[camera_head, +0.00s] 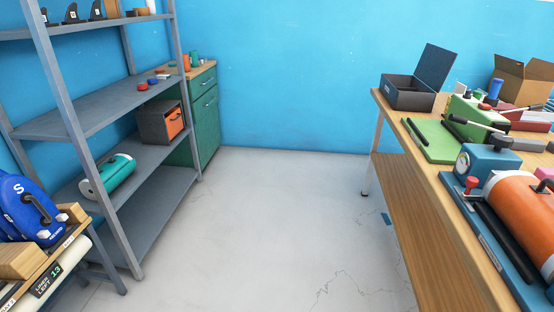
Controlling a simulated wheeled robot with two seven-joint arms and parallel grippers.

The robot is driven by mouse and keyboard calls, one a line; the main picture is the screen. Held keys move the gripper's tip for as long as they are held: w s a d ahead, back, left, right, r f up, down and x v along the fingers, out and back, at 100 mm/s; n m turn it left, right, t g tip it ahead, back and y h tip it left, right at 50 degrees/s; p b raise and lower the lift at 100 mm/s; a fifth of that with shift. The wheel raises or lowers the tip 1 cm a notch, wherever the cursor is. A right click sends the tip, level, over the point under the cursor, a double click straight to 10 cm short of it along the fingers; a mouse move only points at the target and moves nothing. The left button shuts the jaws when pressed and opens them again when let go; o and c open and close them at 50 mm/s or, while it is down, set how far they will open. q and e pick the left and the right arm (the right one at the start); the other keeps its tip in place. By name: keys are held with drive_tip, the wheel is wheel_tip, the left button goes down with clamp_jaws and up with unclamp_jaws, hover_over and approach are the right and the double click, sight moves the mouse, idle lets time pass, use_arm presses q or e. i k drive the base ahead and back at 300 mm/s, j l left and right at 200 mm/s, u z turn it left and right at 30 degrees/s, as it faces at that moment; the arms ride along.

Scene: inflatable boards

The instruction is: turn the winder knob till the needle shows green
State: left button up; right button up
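A blue winder unit (490,163) stands on the wooden workbench at the right, with a large orange roll (525,205) beside it. A round, pale gauge (462,163) sits on the unit's left face. The needle and coloured zones are too small to read. A black knob (501,141) sits on top of the unit and may be the winder knob. A red-topped knob (471,182) stands on the blue base in front. The right part of the roll is cut off by the picture's edge. Neither of my grippers is in view.
The workbench (440,188) also holds a green mat (428,139), an open dark box (408,92), a green device (470,122) and a cardboard box (525,78). Grey shelving (75,118) and a green cabinet (205,125) stand left. The floor (270,220) between is clear.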

sight(500, 140)
drive_tip(key=z, duration=1.55)
